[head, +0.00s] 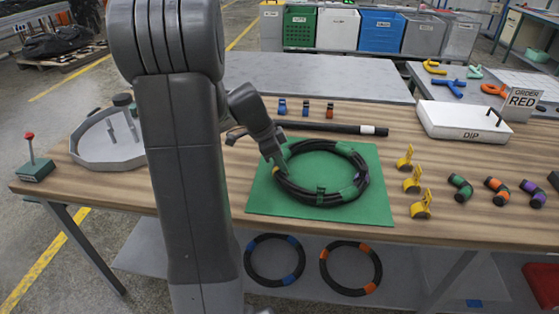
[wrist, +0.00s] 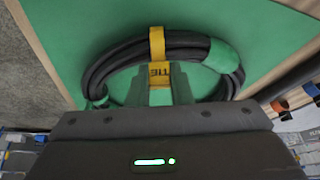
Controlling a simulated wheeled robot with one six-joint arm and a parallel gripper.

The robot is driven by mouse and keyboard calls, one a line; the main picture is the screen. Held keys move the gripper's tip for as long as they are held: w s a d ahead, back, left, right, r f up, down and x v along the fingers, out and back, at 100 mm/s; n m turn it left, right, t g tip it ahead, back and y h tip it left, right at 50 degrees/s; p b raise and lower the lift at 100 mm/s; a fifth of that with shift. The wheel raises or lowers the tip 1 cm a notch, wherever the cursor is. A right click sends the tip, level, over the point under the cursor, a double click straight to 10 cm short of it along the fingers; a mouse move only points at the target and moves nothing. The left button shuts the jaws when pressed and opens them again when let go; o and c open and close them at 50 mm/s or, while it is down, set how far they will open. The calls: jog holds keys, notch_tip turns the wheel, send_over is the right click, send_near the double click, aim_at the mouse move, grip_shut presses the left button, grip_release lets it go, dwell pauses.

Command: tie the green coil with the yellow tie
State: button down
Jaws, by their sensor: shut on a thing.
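The green coil (head: 322,196), a black hose ring with green bands, lies on a green mat (head: 258,207) on the workbench. It also shows in the wrist view (wrist: 120,60). My gripper (head: 279,163) is down at the coil's left side. In the wrist view, my gripper (wrist: 158,90) is shut on a yellow tie (wrist: 157,45) with dark lettering. The tie's strap lies across the hose bundle. A little yellow of the tie (head: 276,170) shows in the head view. Whether the strap passes under the bundle is hidden.
Several yellow clips (head: 412,184) stand right of the mat. Banded hose pieces (head: 497,190) lie farther right. A black rod (head: 330,129) lies behind the coil. A white DIP box (head: 463,121) stands back right.

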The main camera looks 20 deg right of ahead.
jog(key=shift+s+a+f, duration=0.1)
jog(key=shift+s+f, duration=0.05)
jog(key=shift+f, duration=0.35)
jog(key=shift+s+a+f, duration=0.1)
jog(key=shift+s+f, duration=0.05)
jog(key=shift+f, duration=0.3)
jog(key=c, duration=1.2)
grip_release()
jog(key=shift+w+f, duration=0.1)
jog(key=shift+c, duration=0.2)
jog(key=shift+w+r, duration=0.1)
jog(key=shift+r, duration=0.45)
jog(key=p+v, duration=0.1)
jog(key=v, duration=1.3)
jog(key=shift+w+d+r, duration=0.3)
jog(key=shift+w+r, duration=0.05)
jog(key=shift+r, duration=0.05)
jog(key=shift+c, duration=0.4)
